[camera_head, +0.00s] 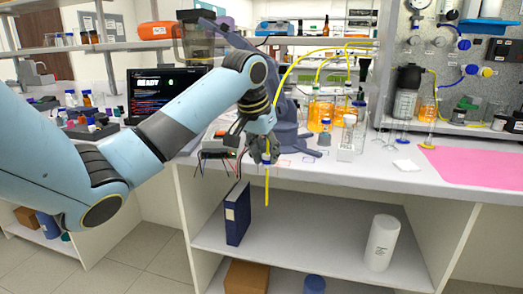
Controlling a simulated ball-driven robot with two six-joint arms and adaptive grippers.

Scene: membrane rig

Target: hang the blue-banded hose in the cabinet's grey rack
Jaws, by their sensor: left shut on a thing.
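My left gripper (264,155) is in front of the bench's front edge, pointing down, at the end of my pale blue arm. It is shut on a yellow hose (267,188) with a blue part at the fingers. The hose's lower end hangs straight down in front of the open shelf space. A yellow line also arcs up behind the gripper to the right; I cannot tell whether it is the same hose. I cannot make out the cabinet's grey rack. My right gripper is not in view.
Bottles of orange liquid (320,113) stand on the bench behind the gripper, beside a blue-grey jointed apparatus (286,112). A pink mat (470,166) lies at the right. Below, a blue binder (237,214) and a white cylinder (382,243) stand on the shelf, with free room between.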

